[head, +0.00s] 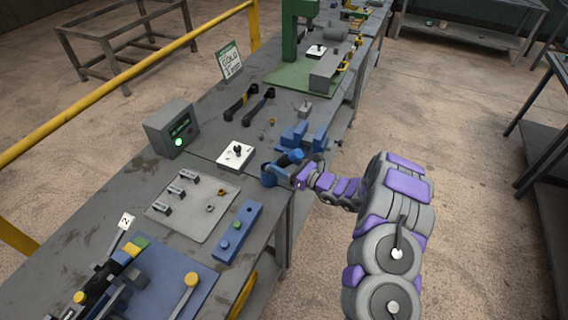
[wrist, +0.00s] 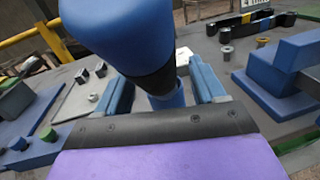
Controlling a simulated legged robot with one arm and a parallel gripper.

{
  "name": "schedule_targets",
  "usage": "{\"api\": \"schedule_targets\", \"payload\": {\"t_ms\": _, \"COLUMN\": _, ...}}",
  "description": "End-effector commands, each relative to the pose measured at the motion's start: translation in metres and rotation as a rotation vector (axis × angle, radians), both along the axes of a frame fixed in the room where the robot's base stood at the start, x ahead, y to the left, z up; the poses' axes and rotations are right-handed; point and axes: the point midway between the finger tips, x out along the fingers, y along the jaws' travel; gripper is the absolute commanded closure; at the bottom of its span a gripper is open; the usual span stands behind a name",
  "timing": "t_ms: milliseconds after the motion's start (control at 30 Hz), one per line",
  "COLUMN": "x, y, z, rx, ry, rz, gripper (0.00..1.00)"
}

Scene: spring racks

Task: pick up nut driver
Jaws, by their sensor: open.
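The nut driver (wrist: 130,35) has a thick blue handle and a black collar. It fills the upper middle of the wrist view, tilted, with its lower end over a blue part (wrist: 168,98). In the head view its blue handle (head: 291,156) shows at the bench's right edge. My gripper (wrist: 162,88) is open, with one blue-faced finger on each side of the driver below the collar. It also shows in the head view (head: 283,174). I cannot tell whether either finger touches the driver.
A blue stepped block (head: 301,135) stands just behind my gripper. A white plate with a black knob (head: 236,155) lies to its left. A grey tray (head: 185,223) and a blue strip with pegs (head: 235,232) lie nearer.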

Motion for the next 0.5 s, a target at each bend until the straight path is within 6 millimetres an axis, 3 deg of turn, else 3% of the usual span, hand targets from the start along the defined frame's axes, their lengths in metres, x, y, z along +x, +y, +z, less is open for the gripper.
{"api": "schedule_targets", "payload": {"t_ms": 267, "x": 0.0025, "y": 0.0037, "z": 0.0007, "rx": 0.0, "ry": 0.0, "rz": -0.001, "gripper": 0.31}}
{"api": "schedule_targets", "payload": {"t_ms": 500, "x": 0.0026, "y": 0.003, "z": 0.0008, "rx": 0.001, "ry": 0.0, "rz": -0.001, "gripper": 0.52}}
